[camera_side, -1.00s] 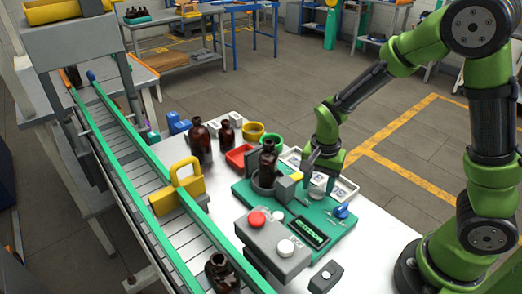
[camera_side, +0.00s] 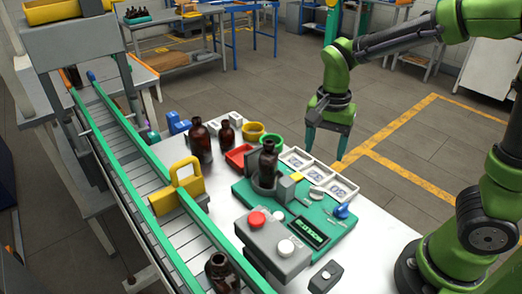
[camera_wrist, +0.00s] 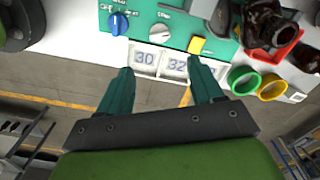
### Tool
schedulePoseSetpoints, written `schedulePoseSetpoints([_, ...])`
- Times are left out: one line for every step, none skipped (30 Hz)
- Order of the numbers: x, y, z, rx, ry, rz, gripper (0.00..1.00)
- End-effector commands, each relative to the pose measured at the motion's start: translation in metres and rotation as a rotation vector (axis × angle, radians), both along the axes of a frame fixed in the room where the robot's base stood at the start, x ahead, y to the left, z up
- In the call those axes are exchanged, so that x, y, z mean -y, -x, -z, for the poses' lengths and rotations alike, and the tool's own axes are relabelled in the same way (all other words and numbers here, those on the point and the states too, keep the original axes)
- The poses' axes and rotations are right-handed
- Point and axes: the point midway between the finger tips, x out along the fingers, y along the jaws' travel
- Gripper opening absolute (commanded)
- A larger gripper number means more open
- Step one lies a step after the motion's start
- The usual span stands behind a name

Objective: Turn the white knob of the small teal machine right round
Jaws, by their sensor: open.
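The small teal machine (camera_side: 243,190) stands on the white table and holds a brown bottle (camera_side: 268,160). Its white knob (camera_side: 317,192) is on the right part of the panel, beside a blue knob (camera_side: 341,211). In the wrist view the white knob (camera_wrist: 160,34) shows at the top, between the blue knob (camera_wrist: 119,23) and a yellow block (camera_wrist: 196,45). My gripper (camera_side: 327,146) is open and empty, raised above and apart from the machine. In the wrist view its two teal fingers (camera_wrist: 160,68) are spread, and nothing is between them.
White numbered trays (camera_side: 335,184) lie behind the machine. A grey box with a red button (camera_side: 257,218) stands in front. A conveyor (camera_side: 150,180) runs along the left.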

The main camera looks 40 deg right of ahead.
Motion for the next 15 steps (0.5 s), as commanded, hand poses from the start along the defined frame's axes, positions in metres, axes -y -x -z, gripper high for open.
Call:
schedulePoseSetpoints([0.000,-0.001,-0.012,0.005,0.000,-0.001,0.66])
schedulePoseSetpoints([0.000,-0.001,-0.017,0.005,-0.001,0.000,0.66])
schedulePoseSetpoints([0.000,-0.001,-0.024,0.005,0.000,0.000,0.66])
schedulePoseSetpoints([0.000,-0.001,-0.029,0.003,0.000,0.000,0.66])
schedulePoseSetpoints([0.000,-0.001,-0.033,0.003,-0.001,-0.001,0.66])
schedulePoseSetpoints([0.000,-0.001,-0.038,0.003,0.000,-0.001,0.66])
schedulePoseSetpoints([0.000,-0.001,-0.041,0.002,0.000,-0.001,0.66])
schedulePoseSetpoints([0.000,0.000,-0.043,0.001,0.000,0.000,0.66])
schedulePoseSetpoints([0.000,0.000,-0.046,0.001,0.000,0.000,0.66])
schedulePoseSetpoints([0.000,0.000,-0.047,0.000,0.000,0.001,0.66])
schedulePoseSetpoints([0.000,0.000,-0.048,0.000,0.000,0.001,0.66])
schedulePoseSetpoints([0.000,0.000,-0.050,0.000,0.000,0.001,0.66])
schedulePoseSetpoints([0.000,0.000,-0.050,0.000,0.000,0.001,0.66])
schedulePoseSetpoints([0.000,0.000,-0.050,-0.001,0.000,0.000,0.66])
schedulePoseSetpoints([0.000,0.000,-0.050,-0.001,0.000,0.000,0.66])
